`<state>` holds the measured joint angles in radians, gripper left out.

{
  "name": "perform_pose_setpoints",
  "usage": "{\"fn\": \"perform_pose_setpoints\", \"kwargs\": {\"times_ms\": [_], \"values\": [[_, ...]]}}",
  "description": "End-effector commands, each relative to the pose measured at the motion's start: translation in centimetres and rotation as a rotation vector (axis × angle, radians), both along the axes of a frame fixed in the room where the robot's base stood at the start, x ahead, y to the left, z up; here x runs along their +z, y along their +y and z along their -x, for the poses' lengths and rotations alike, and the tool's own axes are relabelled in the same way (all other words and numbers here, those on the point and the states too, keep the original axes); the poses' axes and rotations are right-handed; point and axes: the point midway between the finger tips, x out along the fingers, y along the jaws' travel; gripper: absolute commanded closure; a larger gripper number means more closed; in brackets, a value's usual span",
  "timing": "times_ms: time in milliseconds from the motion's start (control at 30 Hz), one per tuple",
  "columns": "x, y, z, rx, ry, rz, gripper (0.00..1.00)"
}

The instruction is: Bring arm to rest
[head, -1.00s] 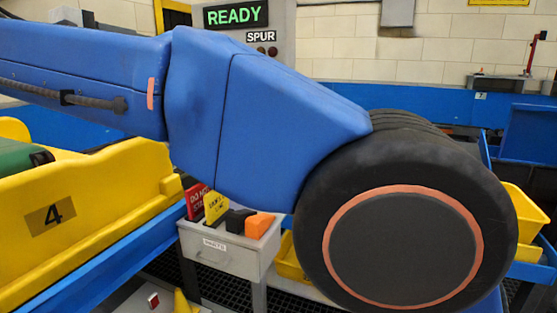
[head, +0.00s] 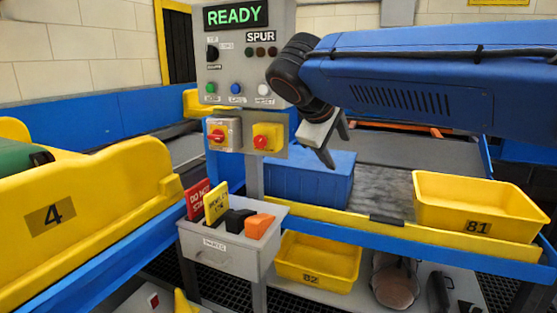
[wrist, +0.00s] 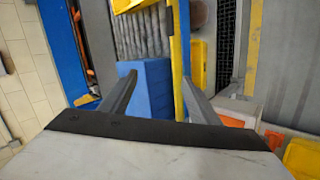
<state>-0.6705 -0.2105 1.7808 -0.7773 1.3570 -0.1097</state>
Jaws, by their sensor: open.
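My gripper (head: 326,140) hangs at the end of my blue arm, right of the control panel (head: 243,70) and above the blue bin (head: 310,178) in the head view. Its jaws point downward. In the wrist view my gripper (wrist: 148,95) has its two fingers spread wide apart with nothing between them. Beyond the fingers the blue bin (wrist: 147,92) shows, apart from them. The panel's sign (head: 236,16) reads READY, with SPUR below it.
A yellow tray 81 (head: 470,208) sits on the conveyor at right. A yellow tray 82 (head: 317,262) is on the lower shelf. A grey parts box (head: 225,250) holds tags and blocks. The yellow tote 4 (head: 100,205) stands left. Open conveyor lies beyond the blue bin.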

Motion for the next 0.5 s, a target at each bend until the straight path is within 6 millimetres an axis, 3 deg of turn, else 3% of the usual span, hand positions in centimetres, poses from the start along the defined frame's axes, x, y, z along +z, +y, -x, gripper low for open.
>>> {"fn": "perform_pose_setpoints", "kwargs": {"times_ms": [33,200,500], "values": [[-1.3,-2.2,1.1,-0.031,0.016,-0.036,0.44],[-6.2,-7.5,5.3,-0.125,0.068,-0.176,0.44],[-15.0,-13.5,13.9,-0.319,0.108,-0.443,0.44]]}}
